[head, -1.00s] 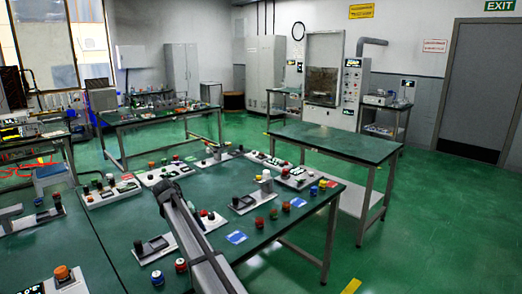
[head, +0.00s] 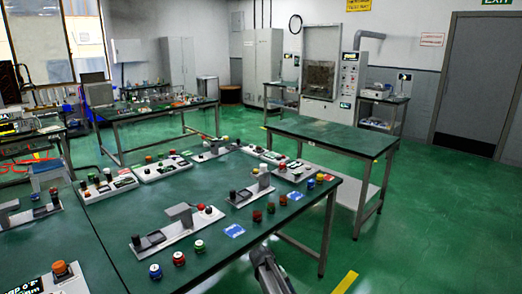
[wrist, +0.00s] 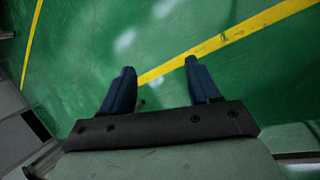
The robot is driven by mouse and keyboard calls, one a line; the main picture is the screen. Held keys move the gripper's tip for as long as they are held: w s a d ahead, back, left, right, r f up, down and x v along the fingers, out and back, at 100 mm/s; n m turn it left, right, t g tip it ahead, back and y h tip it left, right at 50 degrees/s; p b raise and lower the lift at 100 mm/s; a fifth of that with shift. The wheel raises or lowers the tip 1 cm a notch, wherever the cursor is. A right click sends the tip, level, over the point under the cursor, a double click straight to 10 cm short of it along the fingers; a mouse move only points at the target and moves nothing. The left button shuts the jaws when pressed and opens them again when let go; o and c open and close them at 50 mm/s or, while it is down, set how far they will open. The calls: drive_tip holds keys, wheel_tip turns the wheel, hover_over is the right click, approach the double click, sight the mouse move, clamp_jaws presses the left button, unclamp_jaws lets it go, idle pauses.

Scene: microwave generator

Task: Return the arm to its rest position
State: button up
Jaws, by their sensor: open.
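My gripper (wrist: 160,72) is open in the wrist view, with two blue fingers apart and nothing between them. Below the fingers is green floor with a yellow line (wrist: 235,37). In the head view my arm (head: 267,270) shows at the bottom centre, beside the front edge of the green worktable (head: 225,262). The gripper's fingers cannot be made out in the head view.
The worktable holds several button panels, such as one with a grey block (head: 180,222), and loose buttons (head: 179,258) near its front edge. A second green table (head: 330,132) stands behind to the right. The floor (head: 440,230) at the right is clear.

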drive_tip(key=s+d+f+m+g+y, duration=0.15)
drive_tip(key=s+d+f, duration=0.25)
drive_tip(key=s+f, duration=0.6)
drive_tip(key=s+d+f+g+y, duration=0.1)
drive_tip(key=s+d+f+g, duration=0.15)
drive_tip(key=s+f, duration=0.8)
drive_tip(key=s+d+f+m+g+y, duration=0.1)
drive_tip(key=s+d+m+y, duration=0.1)
drive_tip(key=s, duration=2.5)
drive_tip(key=shift+s+g+y, duration=0.2)
drive_tip(key=shift+g+y, duration=0.1)
drive_tip(key=shift+y, duration=0.15)
drive_tip(key=shift+m, duration=0.25)
